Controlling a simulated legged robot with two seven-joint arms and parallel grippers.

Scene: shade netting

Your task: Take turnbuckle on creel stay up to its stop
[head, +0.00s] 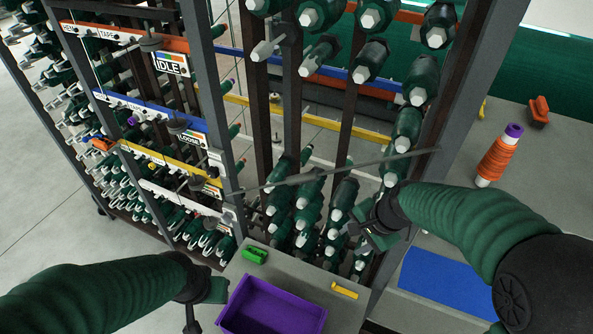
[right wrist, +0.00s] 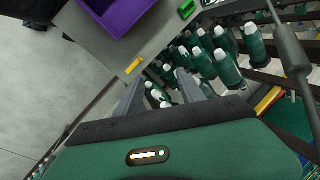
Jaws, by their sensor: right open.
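The creel stay (head: 400,156) is a thin grey rod slanting across the front of the creel, higher at its right end. A thicker grey length on it, which looks like the turnbuckle (head: 305,177), sits left of its middle. It also seems to show at the upper right of the right wrist view (right wrist: 289,45). My right gripper (head: 368,241) is open and empty, below and to the right of the turnbuckle, apart from it. In the right wrist view its two fingers (right wrist: 160,80) are spread. My left gripper (head: 193,312) is low at left, its fingertips cut off or unclear.
Green bobbins (head: 340,205) crowd the creel behind the stay. A grey shelf below bears a purple bin (head: 270,306), a green block (head: 255,255) and a yellow piece (head: 345,290).

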